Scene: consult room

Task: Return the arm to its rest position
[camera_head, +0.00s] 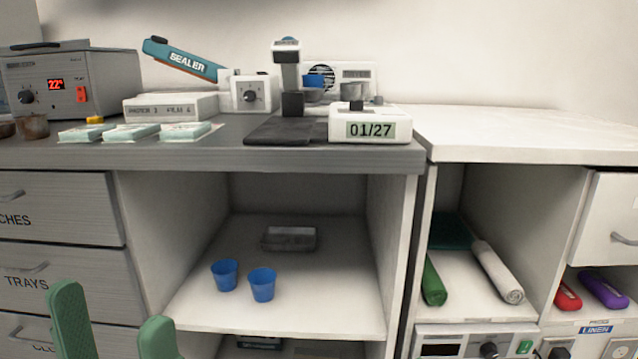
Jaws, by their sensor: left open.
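My left gripper (112,322) shows at the bottom left as two green fingers, set well apart with nothing between them. It is in front of the drawers, to the left of the open shelf. Its palm and the rest of the arm are below the picture. My right gripper is not in view. Two blue cups (225,275) (262,285) stand upright on the shelf (330,312), to the right of and beyond the fingers, apart from them.
A grey box (288,239) lies deeper on the shelf. The dark counter (240,158) above holds a sealer (185,62), a 01/27 display unit (370,125) and several pale packs (131,132). Drawers (62,205) stand at left. The white counter (530,135) at right is bare.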

